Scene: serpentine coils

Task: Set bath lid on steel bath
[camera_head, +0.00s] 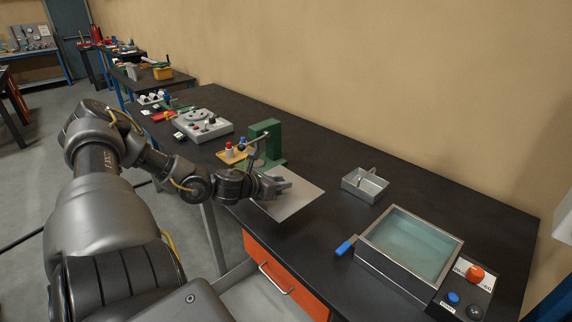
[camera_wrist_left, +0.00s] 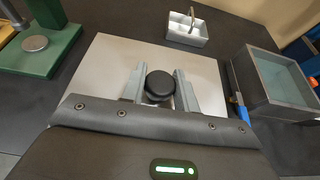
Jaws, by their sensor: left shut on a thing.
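The bath lid (camera_head: 299,204) is a flat, pale grey square plate with a round black knob (camera_wrist_left: 160,86), seen in the left wrist view. My left gripper (camera_head: 284,184) is shut on this knob, with one finger on each side of it. The lid is over the bench in front of the green press; I cannot tell whether it touches the bench. The steel bath (camera_head: 449,247) stands to the right of the lid, open-topped and holding pale blue-green liquid. It also shows in the left wrist view (camera_wrist_left: 285,107) at the right. My right gripper is not in view.
A small metal basket (camera_head: 377,190) with a handle stands behind, between lid and bath. A blue handle (camera_head: 345,246) juts from the bath's left side. The green press (camera_head: 268,142) stands behind the gripper.

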